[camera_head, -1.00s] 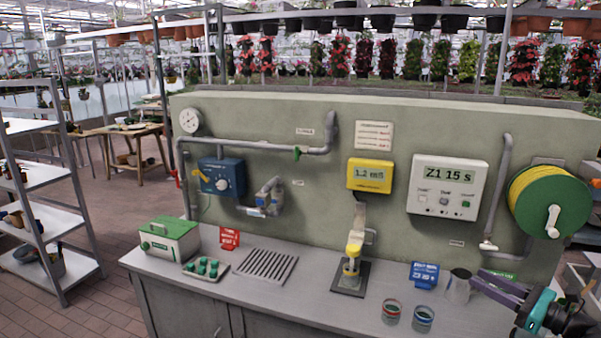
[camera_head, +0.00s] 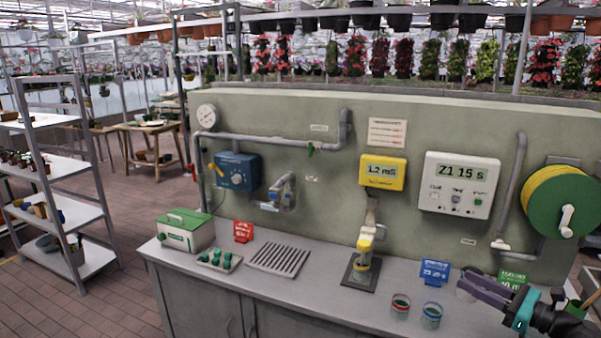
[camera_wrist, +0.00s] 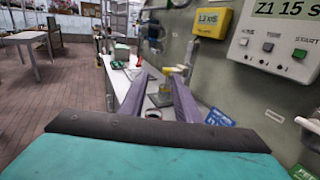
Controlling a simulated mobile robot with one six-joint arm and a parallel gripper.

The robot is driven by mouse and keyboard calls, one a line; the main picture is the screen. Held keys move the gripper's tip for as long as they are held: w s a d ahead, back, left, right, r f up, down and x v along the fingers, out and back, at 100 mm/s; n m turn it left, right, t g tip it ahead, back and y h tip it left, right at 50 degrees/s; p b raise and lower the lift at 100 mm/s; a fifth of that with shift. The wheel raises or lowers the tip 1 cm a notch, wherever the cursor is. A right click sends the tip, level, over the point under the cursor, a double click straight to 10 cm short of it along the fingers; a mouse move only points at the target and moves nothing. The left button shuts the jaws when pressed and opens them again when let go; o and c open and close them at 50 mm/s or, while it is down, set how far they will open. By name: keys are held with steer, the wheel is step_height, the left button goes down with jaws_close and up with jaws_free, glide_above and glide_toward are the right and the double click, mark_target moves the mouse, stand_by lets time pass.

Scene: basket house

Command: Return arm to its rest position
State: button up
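My gripper (camera_head: 464,287) is at the right front of the bench in the head view, with purple fingers pointing left and a teal band on its body. In the wrist view the two fingers (camera_wrist: 160,82) stand apart with nothing visibly held between them. The blue sign (camera_head: 435,272) and the green sign (camera_head: 512,280) stand just behind the gripper.
The grey bench (camera_head: 318,298) holds two glass cups (camera_head: 431,315), a yellow-topped probe stand (camera_head: 363,258), a slotted drain (camera_head: 279,259), a green-and-white box (camera_head: 185,231) and a tray (camera_head: 219,260). The panel wall (camera_head: 300,190) rises behind. Open brick floor (camera_head: 140,215) lies left.

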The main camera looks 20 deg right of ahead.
steer(key=w+a+f+n+g+y+b, duration=0.1)
steer(key=w+a+f+g+y, duration=0.1)
steer(key=w+a+f, duration=0.45)
steer(key=w+a+f+n+g+y+b, duration=0.15)
steer(key=a+f, duration=0.25)
steer(key=a, duration=0.5)
steer(key=w+a+f+g+y+b, duration=0.1)
steer(key=w+a+f+g+y, duration=0.1)
steer(key=w+a+f, duration=0.4)
steer(key=s+a+f+n+g+y+b, duration=0.15)
steer(key=a+f+g, duration=0.25)
steer(key=a+f, duration=0.7)
steer(key=s+a+f+n+g+b, duration=0.1)
steer(key=s+a+f+n+g, duration=0.2)
steer(key=a+f, duration=0.85)
steer(key=s+a+f+n+g+h+b, duration=0.1)
steer(key=s+a+f+n+g+h, duration=0.2)
steer(key=s+a+f+n+g, duration=0.35)
steer(key=s+a+f+n+g+h+b, duration=0.2)
steer(key=s+a+f+n+g+h, duration=0.15)
steer(key=s+a+f, duration=0.6)
steer(key=s+d+f+n+h, duration=0.3)
steer(key=s+d+f+n, duration=0.25)
steer(key=s+f, duration=0.3)
steer(key=d+f+n+h, duration=0.1)
steer(key=d+n+h, duration=0.3)
steer(key=d+n, duration=0.4)
steer(key=shift+s+f+n, duration=0.2)
steer(key=shift+s+n, duration=0.25)
steer(key=shift+n, duration=0.2)
